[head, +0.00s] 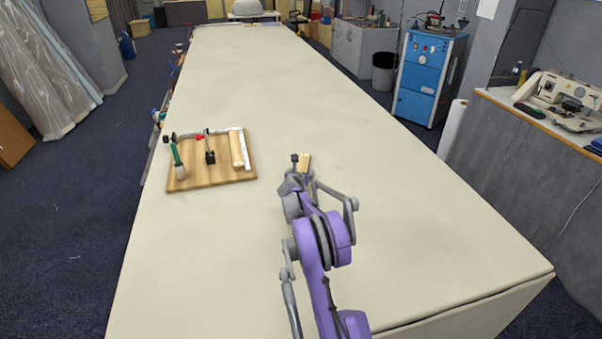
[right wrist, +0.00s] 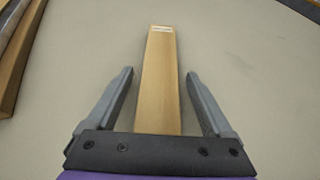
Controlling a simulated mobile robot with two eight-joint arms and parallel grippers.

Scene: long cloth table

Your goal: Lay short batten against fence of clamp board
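The short batten (head: 305,160) is a pale wooden bar lying on the table just beyond my right gripper (head: 299,180). In the right wrist view, the batten (right wrist: 159,85) runs lengthwise between the fingers of the right gripper (right wrist: 159,74). The fingers are open, with a gap on each side of the wood. The batten's near end is hidden behind the gripper body. The clamp board (head: 208,181) lies to the left, with a thin metal fence (head: 247,150) along its right and far sides. Another pale wooden piece (head: 237,151) lies on the board beside the fence. My left gripper is out of view.
The board's edge shows at the left of the right wrist view (right wrist: 20,58). The cloth table (head: 255,90) is bare beyond the board and around the batten.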

